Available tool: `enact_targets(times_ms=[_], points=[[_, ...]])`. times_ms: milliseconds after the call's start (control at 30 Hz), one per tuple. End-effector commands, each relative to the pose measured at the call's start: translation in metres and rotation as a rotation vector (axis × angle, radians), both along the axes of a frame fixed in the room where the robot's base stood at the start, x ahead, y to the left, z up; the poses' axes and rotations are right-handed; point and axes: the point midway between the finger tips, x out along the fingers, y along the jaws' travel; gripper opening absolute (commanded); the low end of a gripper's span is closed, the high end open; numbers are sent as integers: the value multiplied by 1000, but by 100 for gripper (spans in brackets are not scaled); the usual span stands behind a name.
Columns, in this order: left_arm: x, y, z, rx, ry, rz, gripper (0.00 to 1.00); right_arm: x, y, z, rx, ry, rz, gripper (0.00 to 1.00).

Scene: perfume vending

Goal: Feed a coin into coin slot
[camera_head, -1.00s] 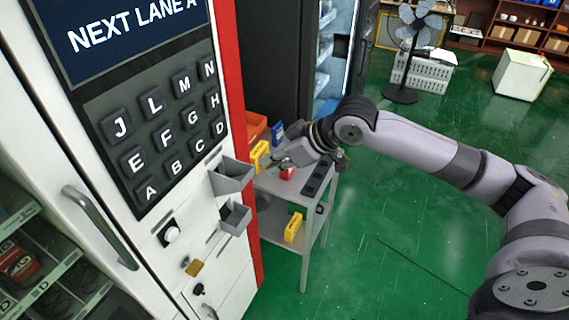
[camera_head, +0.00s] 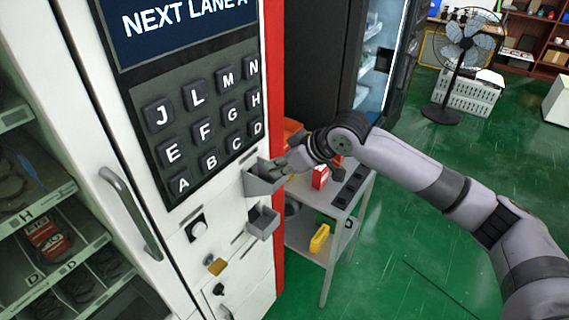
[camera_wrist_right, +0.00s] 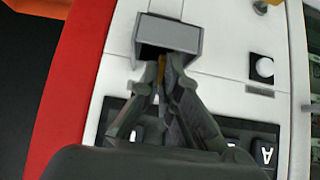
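My right gripper (camera_head: 281,169) is at the upper grey tray (camera_head: 262,181) on the front of the vending machine. In the right wrist view, the right gripper (camera_wrist_right: 163,68) has its fingertips close together at the mouth of the grey tray (camera_wrist_right: 168,36). A thin gold-brown edge (camera_wrist_right: 162,62) shows between them and looks like a coin seen edge-on; most of it is hidden. I cannot tell for sure which opening is the coin slot; a narrow slit (camera_wrist_right: 260,91) lies beside the round knob (camera_wrist_right: 262,67). My left gripper is not in view.
The keypad (camera_head: 203,124) is above the trays.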

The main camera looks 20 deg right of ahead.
Motion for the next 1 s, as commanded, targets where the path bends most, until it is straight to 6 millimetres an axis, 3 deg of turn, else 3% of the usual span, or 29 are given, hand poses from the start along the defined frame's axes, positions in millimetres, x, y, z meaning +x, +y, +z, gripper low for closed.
enact_targets(times_ms=[467, 833, 1000], points=[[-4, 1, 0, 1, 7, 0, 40, 4, 4, -6, 1, 0, 1, 0], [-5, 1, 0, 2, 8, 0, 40, 4, 4, -6, 1, 0, 1, 27], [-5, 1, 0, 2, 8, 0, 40, 4, 4, -6, 0, 0, 0, 28]])
